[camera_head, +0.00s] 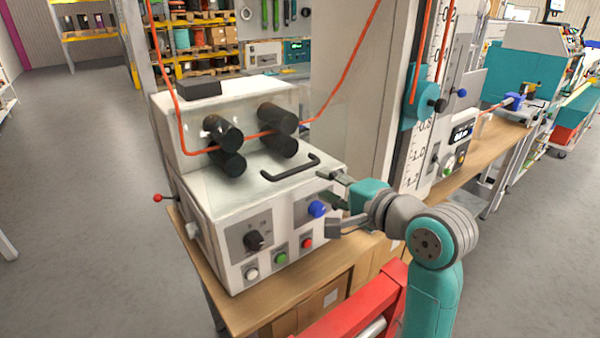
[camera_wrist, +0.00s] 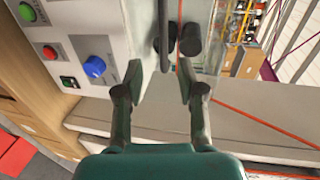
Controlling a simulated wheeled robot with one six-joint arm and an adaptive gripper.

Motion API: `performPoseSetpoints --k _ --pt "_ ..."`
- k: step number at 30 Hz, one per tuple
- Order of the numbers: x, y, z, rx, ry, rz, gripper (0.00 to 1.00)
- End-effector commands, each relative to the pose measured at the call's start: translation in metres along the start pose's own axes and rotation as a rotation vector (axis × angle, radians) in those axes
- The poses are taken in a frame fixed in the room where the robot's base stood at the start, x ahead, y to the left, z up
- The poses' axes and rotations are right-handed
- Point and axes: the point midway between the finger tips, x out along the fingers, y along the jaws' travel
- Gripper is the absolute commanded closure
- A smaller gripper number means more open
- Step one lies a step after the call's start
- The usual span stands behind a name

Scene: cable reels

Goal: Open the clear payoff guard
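The clear payoff guard (camera_head: 232,184) is a transparent panel over the white payoff machine, in front of its black rollers (camera_head: 280,130). Its clear edges are hard to make out. A black bar handle (camera_head: 290,168) is fixed on it, and it also shows in the wrist view (camera_wrist: 163,38) as an upright dark bar. My gripper (camera_head: 332,200) is at the right front of the machine, right of and below the handle. In the wrist view its two fingers (camera_wrist: 162,80) are apart with nothing between them, and the handle lies ahead of the fingertips, not touching them.
The machine front has a black knob (camera_head: 256,240), a blue knob (camera_head: 317,209) and coloured buttons (camera_head: 280,256). An orange cable (camera_head: 330,103) runs through the rollers. A tall grey cabinet (camera_head: 350,85) stands close behind. The floor at left is clear.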

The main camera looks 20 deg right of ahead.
Motion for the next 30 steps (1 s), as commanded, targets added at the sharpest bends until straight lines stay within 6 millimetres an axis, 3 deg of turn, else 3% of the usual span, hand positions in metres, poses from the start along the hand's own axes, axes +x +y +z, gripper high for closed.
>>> performPoseSetpoints --k 7,21,30 --pt "0.011 -0.006 0.0 0.007 -0.006 0.003 0.61" --pt "0.087 -0.006 0.001 0.006 -0.006 0.003 0.61" --pt "0.107 -0.005 0.0 0.005 -0.003 0.003 0.61"
